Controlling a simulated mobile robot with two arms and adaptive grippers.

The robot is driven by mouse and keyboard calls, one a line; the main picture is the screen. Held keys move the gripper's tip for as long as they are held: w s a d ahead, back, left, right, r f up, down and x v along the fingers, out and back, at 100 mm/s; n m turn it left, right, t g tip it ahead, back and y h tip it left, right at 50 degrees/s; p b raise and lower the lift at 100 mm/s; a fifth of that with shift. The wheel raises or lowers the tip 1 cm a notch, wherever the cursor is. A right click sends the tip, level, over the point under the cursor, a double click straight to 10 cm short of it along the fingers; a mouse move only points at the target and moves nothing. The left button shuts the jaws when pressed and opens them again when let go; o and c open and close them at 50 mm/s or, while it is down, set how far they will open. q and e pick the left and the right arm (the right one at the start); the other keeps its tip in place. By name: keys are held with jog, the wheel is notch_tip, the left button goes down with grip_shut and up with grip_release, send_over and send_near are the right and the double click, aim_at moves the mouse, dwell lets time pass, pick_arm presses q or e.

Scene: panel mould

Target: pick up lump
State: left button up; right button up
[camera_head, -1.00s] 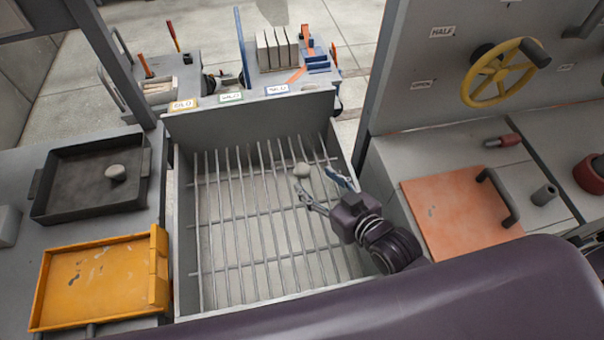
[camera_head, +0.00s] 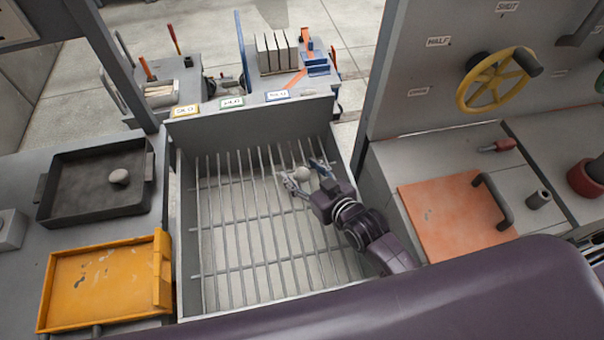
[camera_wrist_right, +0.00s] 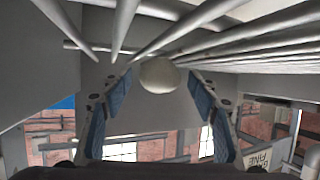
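A pale rounded lump (camera_head: 301,173) rests on the bars of the grate (camera_head: 240,235), towards its far right part. My right gripper (camera_head: 307,177) is at the lump, with one finger on each side of it. In the right wrist view the lump (camera_wrist_right: 159,75) sits between the tips of the open blue-padded fingers (camera_wrist_right: 159,88), with a gap visible on both sides. A second pale lump (camera_head: 119,176) lies in the dark tray (camera_head: 70,212) on the left. My left gripper is not in view.
Grey walls (camera_head: 250,111) surround the grate. A yellow tray (camera_head: 105,290) lies at the lower left. On the right are an orange plate (camera_head: 450,215) with a handle and a yellow handwheel (camera_head: 490,80). The left part of the grate is clear.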

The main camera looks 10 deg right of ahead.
jog(key=c, duration=1.2)
